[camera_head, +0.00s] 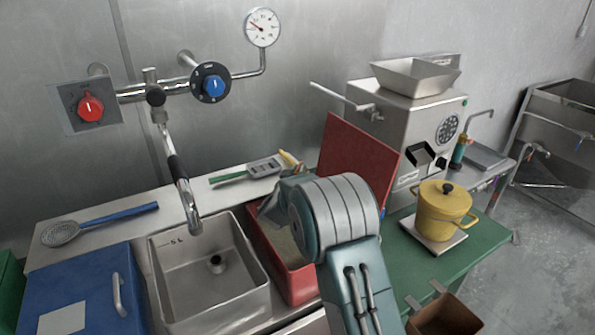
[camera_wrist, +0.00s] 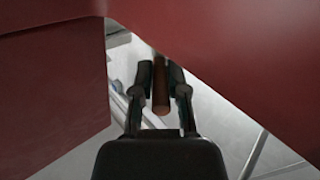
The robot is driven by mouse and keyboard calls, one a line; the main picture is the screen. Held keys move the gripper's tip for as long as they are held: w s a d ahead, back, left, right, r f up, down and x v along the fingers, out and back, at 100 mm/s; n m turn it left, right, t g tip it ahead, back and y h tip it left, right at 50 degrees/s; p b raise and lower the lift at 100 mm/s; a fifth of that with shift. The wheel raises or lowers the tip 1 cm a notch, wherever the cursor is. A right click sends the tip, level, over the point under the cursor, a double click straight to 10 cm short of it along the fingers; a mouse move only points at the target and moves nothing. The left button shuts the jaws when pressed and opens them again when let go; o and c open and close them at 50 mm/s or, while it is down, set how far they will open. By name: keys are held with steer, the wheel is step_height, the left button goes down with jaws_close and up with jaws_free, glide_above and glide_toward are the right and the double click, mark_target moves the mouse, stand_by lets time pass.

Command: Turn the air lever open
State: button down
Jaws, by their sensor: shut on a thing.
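In the wrist view my gripper (camera_wrist: 162,92) is shut on a reddish-brown rod (camera_wrist: 161,75), with one dark finger on each side of it. I cannot tell what this rod belongs to. In the head view my own arm covers the fingers and whatever they hold. A long grey lever-like bar (camera_head: 340,96) sticks out to the left from the steel machine (camera_head: 405,115). I cannot tell whether it is the air lever. The wall pipe carries a blue knob (camera_head: 213,85) and a red knob (camera_head: 90,107), with a round gauge (camera_head: 262,27) above.
A red bin (camera_head: 293,272) stands beside the sink (camera_head: 212,312), with an upright red panel (camera_head: 352,163) behind. Red surfaces (camera_wrist: 50,90) crowd the wrist view on both sides. A yellow pot (camera_head: 440,213) stands on the green counter (camera_head: 432,263).

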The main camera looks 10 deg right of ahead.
steer(key=shift+y, duration=0.3)
steer(key=shift+s+d+n+t+y, duration=0.1)
steer(key=shift+d+n+t+y, duration=0.25)
steer(key=shift+n+y, duration=0.85)
steer(key=shift+s+d+n+t+y, duration=0.1)
steer(key=shift+d+n+t+y, duration=0.25)
steer(key=shift+n+y, duration=0.85)
steer(key=shift+d+n+t+y, duration=0.25)
steer(key=shift+n+t+y, duration=0.25)
steer(key=shift+y, duration=1.3)
steer(key=shift+n+y, duration=0.4)
steer(key=shift+y, duration=0.1)
steer(key=c, duration=0.6)
jaws_free()
steer(key=shift+c, duration=0.2)
steer(key=shift+h, duration=0.5)
